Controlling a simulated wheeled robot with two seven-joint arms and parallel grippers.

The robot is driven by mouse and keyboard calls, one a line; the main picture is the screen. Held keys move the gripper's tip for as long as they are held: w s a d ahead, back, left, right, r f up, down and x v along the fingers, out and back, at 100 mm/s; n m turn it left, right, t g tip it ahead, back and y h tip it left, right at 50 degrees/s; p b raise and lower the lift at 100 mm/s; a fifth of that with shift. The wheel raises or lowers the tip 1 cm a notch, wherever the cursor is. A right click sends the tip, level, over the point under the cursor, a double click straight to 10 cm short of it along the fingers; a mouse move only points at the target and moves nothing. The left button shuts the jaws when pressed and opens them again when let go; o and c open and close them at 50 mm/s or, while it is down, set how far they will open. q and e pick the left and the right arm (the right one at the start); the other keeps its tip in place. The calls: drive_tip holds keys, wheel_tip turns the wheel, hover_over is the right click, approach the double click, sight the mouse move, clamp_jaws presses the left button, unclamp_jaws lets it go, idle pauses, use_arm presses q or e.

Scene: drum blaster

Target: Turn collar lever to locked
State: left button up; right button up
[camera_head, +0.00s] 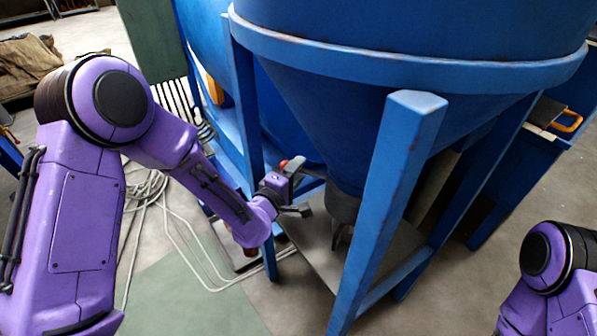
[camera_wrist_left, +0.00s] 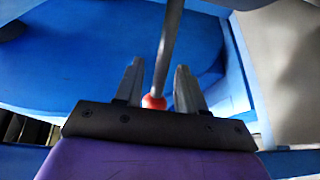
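The collar lever (camera_wrist_left: 170,40) is a thin grey rod with a red ball knob (camera_wrist_left: 154,102) at its end. In the head view the red knob (camera_head: 284,163) shows just beside my left gripper (camera_head: 299,187), between the blue legs under the hopper cone. The grey collar (camera_head: 342,205) sits at the cone's bottom outlet. In the wrist view my left gripper (camera_wrist_left: 160,75) is open. Its two fingers stand on either side of the lever, with the knob low between them and visible gaps at the sides. My right gripper is out of view.
The blue hopper (camera_head: 400,75) stands on blue legs; one thick leg (camera_head: 385,210) is at the front, and a thinner one (camera_head: 243,110) is close to my left forearm. Pale cables (camera_head: 165,205) lie on the floor at left. Open floor shows at the lower middle.

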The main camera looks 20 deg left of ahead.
use_arm(q)
drive_tip(key=shift+w+d, duration=0.15)
drive_tip(key=shift+w, duration=0.4)
clamp_jaws()
drive_tip(key=shift+w+m+h+p, duration=0.3)
drive_tip(key=shift+w+m+h, duration=0.2)
drive_tip(key=shift+w+h, duration=0.1)
unclamp_jaws()
drive_tip(key=p+v, duration=0.1)
drive_tip(key=v, duration=0.9)
drive_tip(key=shift+s, duration=0.25)
